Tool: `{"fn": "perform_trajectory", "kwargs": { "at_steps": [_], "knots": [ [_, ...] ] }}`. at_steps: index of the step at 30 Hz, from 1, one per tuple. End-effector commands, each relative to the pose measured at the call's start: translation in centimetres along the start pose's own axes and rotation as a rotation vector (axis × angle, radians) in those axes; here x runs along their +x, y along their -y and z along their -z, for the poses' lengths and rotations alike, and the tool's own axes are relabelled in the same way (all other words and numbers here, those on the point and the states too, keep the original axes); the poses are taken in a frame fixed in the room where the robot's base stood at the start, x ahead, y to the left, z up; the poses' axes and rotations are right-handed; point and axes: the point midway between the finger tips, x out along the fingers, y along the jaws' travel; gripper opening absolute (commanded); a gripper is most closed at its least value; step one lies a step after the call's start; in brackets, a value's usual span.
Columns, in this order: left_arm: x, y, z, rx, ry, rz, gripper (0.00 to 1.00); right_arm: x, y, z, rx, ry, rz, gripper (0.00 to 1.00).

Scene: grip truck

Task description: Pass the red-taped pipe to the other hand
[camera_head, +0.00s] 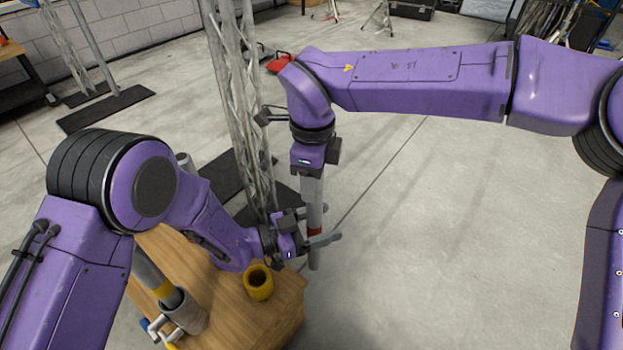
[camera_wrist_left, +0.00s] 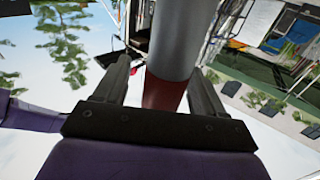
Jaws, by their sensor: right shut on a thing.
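The red-taped pipe (camera_head: 314,200) is a grey tube with a red band, hanging upright below my right gripper (camera_head: 311,173), which is shut on its upper part. My left gripper (camera_head: 318,226) comes from the left at the height of the red band. Its two fingers are spread on either side of the pipe. In the left wrist view the pipe (camera_wrist_left: 174,45) stands between the fingers of my left gripper (camera_wrist_left: 160,92), with the red band close to the palm. A gap shows between the left finger and the pipe; the right finger looks nearer to it.
A wooden bench top (camera_head: 285,295) lies below my left arm. On it are a yellow hollow cylinder (camera_head: 258,282) and a yellow-banded pipe (camera_head: 150,268) in a grey holder (camera_head: 188,316). A metal truss (camera_head: 240,90) stands behind the grippers. The floor to the right is clear.

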Motion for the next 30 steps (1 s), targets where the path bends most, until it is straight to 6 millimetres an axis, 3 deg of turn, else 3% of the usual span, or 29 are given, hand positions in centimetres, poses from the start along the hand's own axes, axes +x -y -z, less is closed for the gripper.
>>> {"fn": "perform_trajectory", "kwargs": {
  "at_steps": [7,18,30],
  "knots": [
    [-0.6,0.1,0.0,-0.001,0.000,0.003,0.70,-0.1,0.0,0.0,0.000,0.001,0.000,0.00],
    [-7.0,0.1,0.0,-0.001,0.000,0.002,0.70,-0.1,0.0,0.0,0.000,0.001,0.000,0.00],
    [-7.5,0.1,0.0,0.000,0.000,0.000,0.70,-0.1,0.0,0.0,0.000,0.001,0.000,0.00]
  ]
}}
